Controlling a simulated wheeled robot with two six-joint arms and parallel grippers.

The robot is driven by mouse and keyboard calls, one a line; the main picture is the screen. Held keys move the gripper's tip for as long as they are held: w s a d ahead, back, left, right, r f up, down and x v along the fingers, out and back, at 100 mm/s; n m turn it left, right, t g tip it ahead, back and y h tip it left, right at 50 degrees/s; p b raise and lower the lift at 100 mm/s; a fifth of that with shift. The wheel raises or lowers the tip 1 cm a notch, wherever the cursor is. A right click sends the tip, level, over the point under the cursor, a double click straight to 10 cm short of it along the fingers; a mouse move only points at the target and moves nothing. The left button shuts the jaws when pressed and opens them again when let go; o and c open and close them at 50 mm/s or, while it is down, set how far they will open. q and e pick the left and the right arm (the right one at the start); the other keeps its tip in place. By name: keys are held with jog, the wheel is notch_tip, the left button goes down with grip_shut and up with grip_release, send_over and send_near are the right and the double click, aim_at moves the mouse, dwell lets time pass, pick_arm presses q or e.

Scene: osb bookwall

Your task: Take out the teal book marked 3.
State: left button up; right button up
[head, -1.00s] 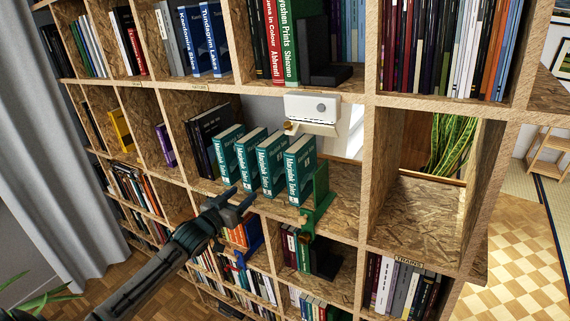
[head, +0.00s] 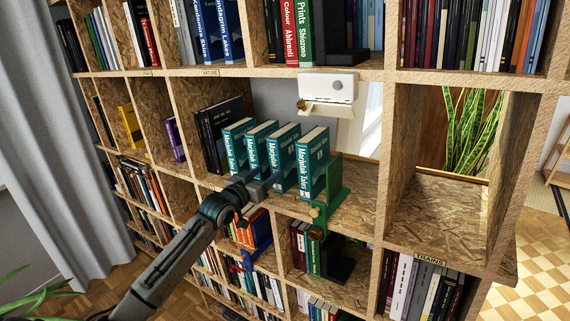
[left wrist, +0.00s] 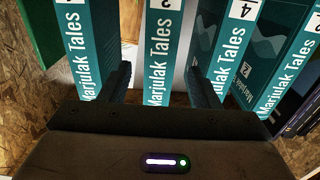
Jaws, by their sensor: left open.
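My left gripper (head: 262,184) is open at the lower spines in the head view. In the left wrist view, its fingers (left wrist: 159,76) stand on either side of one teal book (left wrist: 163,50), whose number is cut off at the top. That seems to be the third teal book from the left (head: 282,160) in the head view. The neighbouring book (left wrist: 236,35) on the right in the wrist view is marked 4. I cannot read a 3 on any spine. My right gripper is not in view.
A green bookend (head: 335,185) stands right of the teal books; dark books (head: 217,130) stand left of them. A white box-like object (head: 328,88) is above. The compartment to the right (head: 435,205) is empty.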

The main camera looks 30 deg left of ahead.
aim_at(274, 166)
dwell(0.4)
pick_arm(q)
jog(key=shift+w+d+f+b, duration=0.1)
jog(key=shift+w+b, duration=1.3)
jog(key=shift+w, duration=0.05)
jog(key=shift+w+d+b, duration=0.15)
jog(key=shift+w+b, duration=0.8)
jog(key=shift+w, duration=0.55)
jog(key=c, duration=0.8)
jog(key=shift+r, duration=0.25)
jog(key=shift+c, duration=1.4)
jog(key=shift+s+p, duration=0.25)
jog(key=shift+p, duration=0.1)
jog(key=shift+s+f+p, duration=0.15)
jog(key=shift+s+p, duration=0.7)
jog(key=shift+s, duration=0.5)
